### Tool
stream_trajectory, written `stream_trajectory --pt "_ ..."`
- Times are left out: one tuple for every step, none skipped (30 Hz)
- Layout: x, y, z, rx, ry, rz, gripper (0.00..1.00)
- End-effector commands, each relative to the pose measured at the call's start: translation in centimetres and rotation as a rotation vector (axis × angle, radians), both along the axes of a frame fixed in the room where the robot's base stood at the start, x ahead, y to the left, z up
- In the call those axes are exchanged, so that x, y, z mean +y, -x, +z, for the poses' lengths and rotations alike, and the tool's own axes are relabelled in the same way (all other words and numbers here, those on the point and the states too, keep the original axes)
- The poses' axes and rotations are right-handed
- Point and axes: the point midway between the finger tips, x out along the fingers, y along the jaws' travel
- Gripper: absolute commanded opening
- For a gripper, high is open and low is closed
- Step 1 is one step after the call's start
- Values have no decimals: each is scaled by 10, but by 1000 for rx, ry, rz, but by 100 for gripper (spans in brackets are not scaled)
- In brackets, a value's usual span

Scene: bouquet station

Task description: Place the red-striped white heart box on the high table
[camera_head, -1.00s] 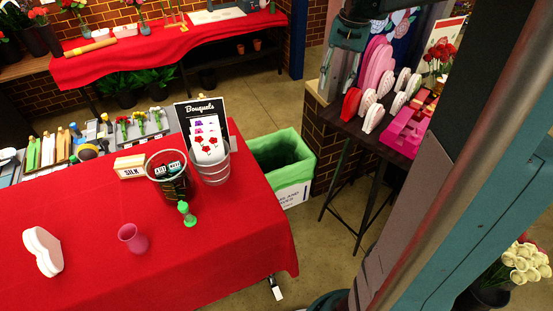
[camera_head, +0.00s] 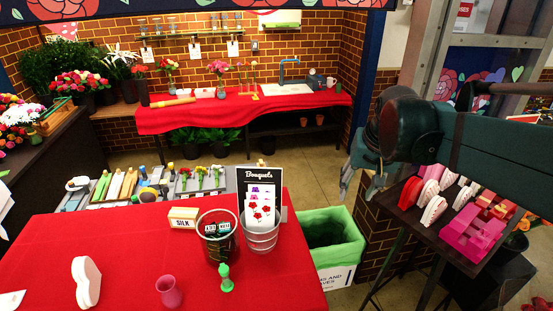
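A pale, whitish heart box (camera_head: 86,282) stands on edge on the red-covered table at the lower left; I cannot make out stripes on it. The dark high table (camera_head: 393,203) is at the right, with heart boxes standing along it: a red one (camera_head: 411,193), pinkish-white ones (camera_head: 433,210) and others partly hidden by my arm. Which is the red-striped one is too small to tell. My gripper (camera_head: 359,187) hangs with its fingers apart, appearing empty, left of the high table and far from the pale heart box.
On the red-covered table (camera_head: 130,240) stand a pink cup (camera_head: 169,291), a green bottle (camera_head: 225,279), a wire basket (camera_head: 218,237), a metal bucket with cards (camera_head: 262,235) and a SILK block (camera_head: 183,217). A green-lined bin (camera_head: 333,240) stands between the tables. Pink trays (camera_head: 475,235) occupy the high table's right side.

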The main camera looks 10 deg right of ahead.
Motion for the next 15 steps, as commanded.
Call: stream_trajectory --pt "10 8 -2 -15 8 20 38" --pt "15 11 -2 -24 13 32 38" --pt "20 16 -3 -34 20 47 38" --pt "25 20 -4 -44 25 59 38" --pt "29 23 -4 -53 30 70 38" --pt "35 28 -6 -64 37 85 38" --pt "39 32 -7 -73 42 95 38" --pt "43 36 -8 -83 46 107 38" --pt "49 41 -9 -94 53 123 38" --pt "53 44 -11 -104 58 134 38" --pt "57 48 -12 -113 63 144 38" --pt "62 53 -14 -125 69 160 38" --pt "66 57 -16 -135 73 171 38" --pt "70 61 -17 -143 77 182 38" --pt "75 65 -19 -155 84 196 38"
